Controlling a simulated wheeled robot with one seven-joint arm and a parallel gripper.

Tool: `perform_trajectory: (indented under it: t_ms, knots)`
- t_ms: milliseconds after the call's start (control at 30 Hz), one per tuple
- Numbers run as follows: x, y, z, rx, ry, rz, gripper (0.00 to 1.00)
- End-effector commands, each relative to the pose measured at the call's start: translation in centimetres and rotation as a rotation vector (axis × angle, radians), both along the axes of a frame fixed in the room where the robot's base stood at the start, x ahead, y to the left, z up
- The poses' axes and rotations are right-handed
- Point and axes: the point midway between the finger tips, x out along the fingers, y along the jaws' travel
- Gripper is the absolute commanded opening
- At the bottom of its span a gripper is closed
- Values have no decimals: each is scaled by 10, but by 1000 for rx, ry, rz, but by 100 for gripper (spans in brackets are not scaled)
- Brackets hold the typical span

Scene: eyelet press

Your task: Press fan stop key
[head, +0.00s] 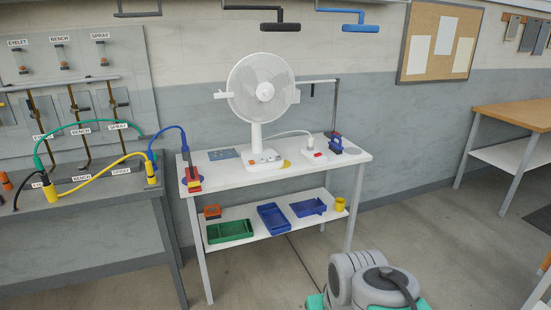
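The white fan (256,130) stands upright on the white table (345,163). Its round head faces forward. Its base (258,162) has small keys on the front, with orange or red and grey spots. They are too small for me to tell which is the stop key. A white cable runs from the fan to a white socket box (312,158) with a red switch on its right. My gripper is not in view. A grey and teal rounded part of my own body shows at the bottom, well in front of the table.
A blue and red tool (191,178) stands at the table's left end, and a blue device (336,144) near its right end. The lower shelf (262,235) holds trays. Floor (430,240) to the right is clear.

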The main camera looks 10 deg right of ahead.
Motion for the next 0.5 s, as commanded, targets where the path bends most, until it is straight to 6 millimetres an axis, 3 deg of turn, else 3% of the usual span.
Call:
perform_trajectory:
  t_ms: [100,500]
  knots:
    - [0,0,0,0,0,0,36]
    - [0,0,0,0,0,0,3]
